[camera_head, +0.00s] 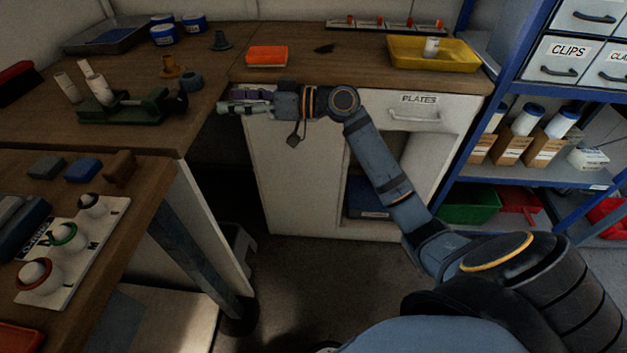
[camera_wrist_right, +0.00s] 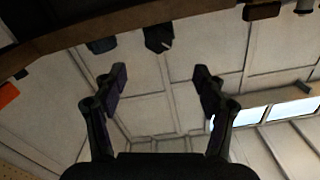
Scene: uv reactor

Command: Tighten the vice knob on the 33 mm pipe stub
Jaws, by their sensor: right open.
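The dark green vice (camera_head: 138,108) sits on the wooden bench at left, with its dark knob (camera_head: 178,103) at its right end. A pale pipe stub (camera_head: 99,90) stands tilted at the vice's left part; I cannot tell how firmly the jaws hold it. Another pale stub (camera_head: 68,88) is beside it at the left. My right gripper (camera_head: 228,107) points left, to the right of the knob and apart from it. In the right wrist view the gripper (camera_wrist_right: 160,76) is open, with nothing between its fingers. My left gripper is not in view.
An orange box (camera_head: 267,57) and a yellow tray (camera_head: 425,62) stand on the back counter. Brown and blue-grey fittings (camera_head: 191,83) sit behind the knob. A gap lies between the near bench and the plates cabinet (camera_head: 300,185). A blue shelf rack (camera_head: 470,135) stands at right.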

